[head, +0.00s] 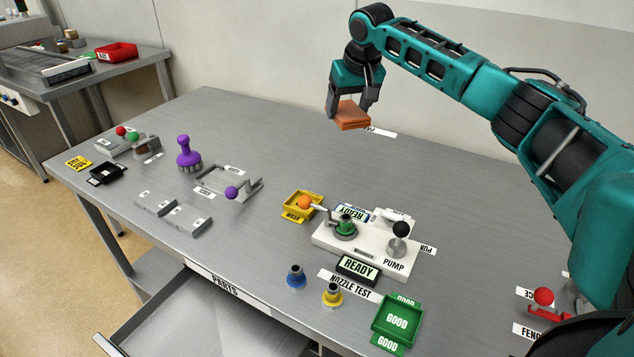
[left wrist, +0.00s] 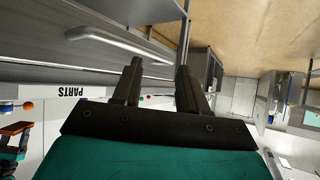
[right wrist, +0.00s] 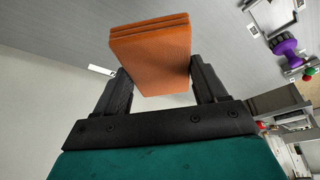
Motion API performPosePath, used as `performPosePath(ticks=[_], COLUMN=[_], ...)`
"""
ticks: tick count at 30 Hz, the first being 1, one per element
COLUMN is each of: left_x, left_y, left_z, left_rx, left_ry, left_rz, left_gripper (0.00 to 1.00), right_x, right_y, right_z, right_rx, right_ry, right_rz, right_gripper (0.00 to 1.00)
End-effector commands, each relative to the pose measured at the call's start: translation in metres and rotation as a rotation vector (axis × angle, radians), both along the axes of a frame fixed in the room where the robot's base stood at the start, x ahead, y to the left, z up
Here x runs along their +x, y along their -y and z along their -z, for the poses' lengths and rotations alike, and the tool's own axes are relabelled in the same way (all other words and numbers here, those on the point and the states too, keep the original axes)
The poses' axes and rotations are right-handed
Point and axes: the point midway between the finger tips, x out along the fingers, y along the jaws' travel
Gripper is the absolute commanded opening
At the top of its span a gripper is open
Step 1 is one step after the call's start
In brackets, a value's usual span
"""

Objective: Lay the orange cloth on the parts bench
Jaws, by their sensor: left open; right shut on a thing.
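The orange cloth (head: 352,114) is a folded block at the far side of the parts bench (head: 270,130), near a white label. My right gripper (head: 354,102) is shut on it from above. In the right wrist view the cloth (right wrist: 152,55) sits between the two fingers of the right gripper (right wrist: 160,85). I cannot tell whether the cloth touches the bench top. The left gripper is outside the head view.
A white pump unit (head: 365,245), a green GOOD tray (head: 398,322) and a yellow tray (head: 302,205) stand at the front. A purple-handled brush (head: 188,155) and grey fixtures are at the left. An open drawer (head: 205,315) juts out in front. The bench's back middle is clear.

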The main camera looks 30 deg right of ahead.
Motion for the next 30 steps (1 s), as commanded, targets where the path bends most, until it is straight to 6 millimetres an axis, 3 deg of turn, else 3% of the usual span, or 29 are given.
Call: performPosePath(ticks=[3, 6, 13, 30], left_x=[0.001, 0.002, 0.004, 0.003], left_y=[0.000, 0.000, 0.000, 0.000], left_z=[0.004, 0.005, 0.006, 0.021], left_rx=[0.000, 0.001, 0.001, 0.001], left_ry=[0.002, 0.004, 0.009, 0.007], left_rz=[-0.001, 0.000, 0.000, 0.000], left_gripper=[0.43, 0.43, 0.43, 0.43], right_x=[0.004, 0.005, 0.003, 0.003], right_y=[0.033, 0.052, 0.070, 0.070], right_z=[-0.006, -0.010, -0.006, 0.130], right_rx=[0.002, 0.002, -0.001, -0.002], right_ry=[0.001, 0.000, -0.004, -0.005], right_rz=[0.031, 0.044, 0.056, 0.056], right_gripper=[0.42, 0.42, 0.42, 0.42])
